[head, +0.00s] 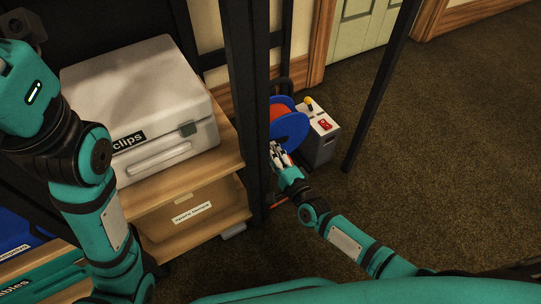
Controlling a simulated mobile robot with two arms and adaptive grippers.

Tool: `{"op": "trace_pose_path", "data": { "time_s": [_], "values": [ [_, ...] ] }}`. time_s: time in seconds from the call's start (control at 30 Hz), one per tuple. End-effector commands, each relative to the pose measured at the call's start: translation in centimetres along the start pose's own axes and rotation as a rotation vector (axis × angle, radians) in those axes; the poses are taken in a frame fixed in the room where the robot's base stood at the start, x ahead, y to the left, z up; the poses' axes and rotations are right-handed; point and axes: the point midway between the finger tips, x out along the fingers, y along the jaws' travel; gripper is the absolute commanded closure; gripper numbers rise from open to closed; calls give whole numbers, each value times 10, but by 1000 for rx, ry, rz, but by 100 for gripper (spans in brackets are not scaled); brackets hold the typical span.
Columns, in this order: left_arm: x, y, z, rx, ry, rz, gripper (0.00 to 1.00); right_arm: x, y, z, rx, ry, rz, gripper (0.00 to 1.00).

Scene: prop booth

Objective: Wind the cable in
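A cable reel with blue flanges (292,132) and orange cable (277,112) wound on it stands low beyond the black post, which hides its left side. A short orange-red piece (279,204), perhaps cable, shows near the floor beside the post. My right gripper (274,148) reaches in from the lower right, with its fingertips at the reel's lower left edge. Its fingers are small and partly hidden, so I cannot tell whether they are open, shut or touching the reel. My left arm stands raised at the left; its fingers do not show.
A grey box (318,150) with a yellow knob (309,101) and a red switch (326,125) stands right of the reel. Black posts (246,90) frame the space. A wooden shelf (226,152) carries a white "clips" case (140,85). The carpet (450,160) at right is clear.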

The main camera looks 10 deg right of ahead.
Motion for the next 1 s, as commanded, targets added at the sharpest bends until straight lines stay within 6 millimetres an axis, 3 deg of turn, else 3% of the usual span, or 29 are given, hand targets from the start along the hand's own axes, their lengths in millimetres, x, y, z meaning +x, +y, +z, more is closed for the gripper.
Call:
{"op": "trace_pose_path", "data": {
  "time_s": [0.33,0.87,0.9,1.0],
  "values": [
    [-5,0,5,-1,-22,1,100,-1,-9,-4,132,1,1,100],
    [-4,0,4,0,-17,3,100,-1,-10,-5,153,2,1,100],
    [-4,0,4,0,-17,2,100,-1,-10,-5,153,2,1,72],
    [-4,0,4,0,-16,1,100,-1,-10,-4,153,1,1,59]
  ]
}}
